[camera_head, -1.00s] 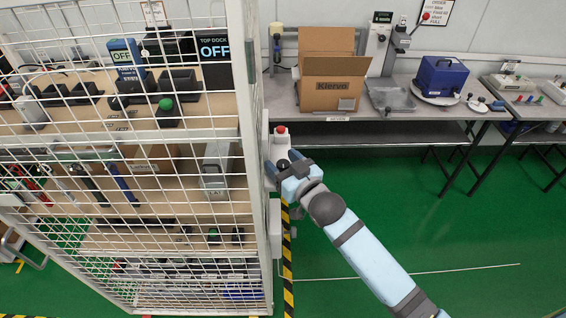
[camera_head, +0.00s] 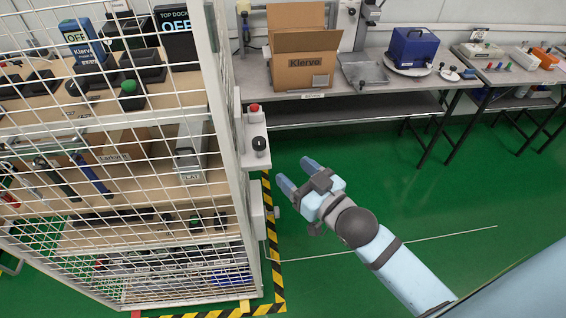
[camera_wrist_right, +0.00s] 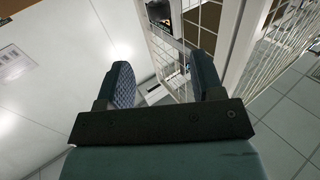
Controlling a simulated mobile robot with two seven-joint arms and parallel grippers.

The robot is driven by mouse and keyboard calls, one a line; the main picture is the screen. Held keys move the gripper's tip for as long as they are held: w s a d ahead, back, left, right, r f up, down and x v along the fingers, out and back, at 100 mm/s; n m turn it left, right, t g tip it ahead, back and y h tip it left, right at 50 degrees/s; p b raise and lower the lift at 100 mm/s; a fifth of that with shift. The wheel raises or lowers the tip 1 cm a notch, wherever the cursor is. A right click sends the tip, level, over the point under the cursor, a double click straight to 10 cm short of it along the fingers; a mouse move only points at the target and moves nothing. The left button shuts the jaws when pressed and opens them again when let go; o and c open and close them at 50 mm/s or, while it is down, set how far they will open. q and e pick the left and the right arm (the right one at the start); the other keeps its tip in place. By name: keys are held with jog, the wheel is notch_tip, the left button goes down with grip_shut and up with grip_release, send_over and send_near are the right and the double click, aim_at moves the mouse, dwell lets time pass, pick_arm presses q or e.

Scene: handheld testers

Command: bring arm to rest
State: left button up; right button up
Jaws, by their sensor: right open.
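My right gripper (camera_head: 297,175) is open and empty in the head view, with its two blue fingers pointing up and left. It hangs over the green floor, just right of the cage's control box (camera_head: 256,135) and apart from it. The box carries a red button (camera_head: 254,108) and a black knob (camera_head: 259,144). In the right wrist view both fingers of the gripper (camera_wrist_right: 160,85) stand apart with nothing between them. My left gripper does not show.
A white wire cage (camera_head: 228,150) with shelves of testers fills the left. A grey bench (camera_head: 350,107) at the back bears a cardboard box (camera_head: 300,73) and a blue device (camera_head: 414,48). Yellow-black tape (camera_head: 271,240) edges the cage. The green floor (camera_head: 380,180) right of the cage is open.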

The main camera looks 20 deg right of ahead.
jog(key=shift+s+d, duration=0.1)
jog(key=shift+s, duration=0.25)
jog(key=s+f+g+h+p, duration=0.1)
jog(key=s+f+g+p, duration=0.1)
jog(key=s+f, duration=0.4)
jog(key=s+f+g+h+p, duration=0.1)
jog(key=s+f+g, duration=0.3)
jog(key=f, duration=0.9)
jog(key=shift+s+a+p, duration=0.3)
jog(key=shift+s+p, duration=0.5)
jog(key=shift+s, duration=0.15)
